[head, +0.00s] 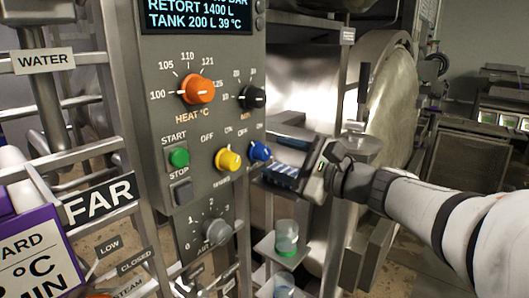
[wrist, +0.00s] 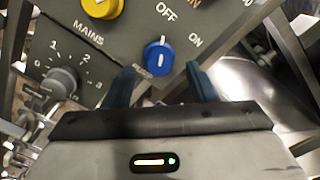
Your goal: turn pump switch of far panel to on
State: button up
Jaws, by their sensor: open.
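The pump switch is a blue knob (head: 259,151) at the right edge of the grey panel marked FAR. It also shows in the wrist view (wrist: 158,55), where its white mark points up towards OFF. ON stands to the right of it. Its own label is partly hidden by a finger. My gripper (head: 266,160) reaches in from the right, close to the knob. In the wrist view the two blue fingers of my gripper (wrist: 161,84) are apart, one on each side just below the knob. They hold nothing; whether they touch the knob I cannot tell.
The yellow mains knob (head: 228,159) is just left of the pump switch. The orange heat knob (head: 197,89), a black knob (head: 252,96) and a grey knob (head: 215,231) are around. A green-banded jar (head: 286,240) stands below my gripper. The round metal door (head: 385,95) is behind.

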aim_at(267, 154)
jog(key=shift+x, duration=1.75)
jog(key=shift+c, duration=0.4)
jog(key=c, duration=0.9)
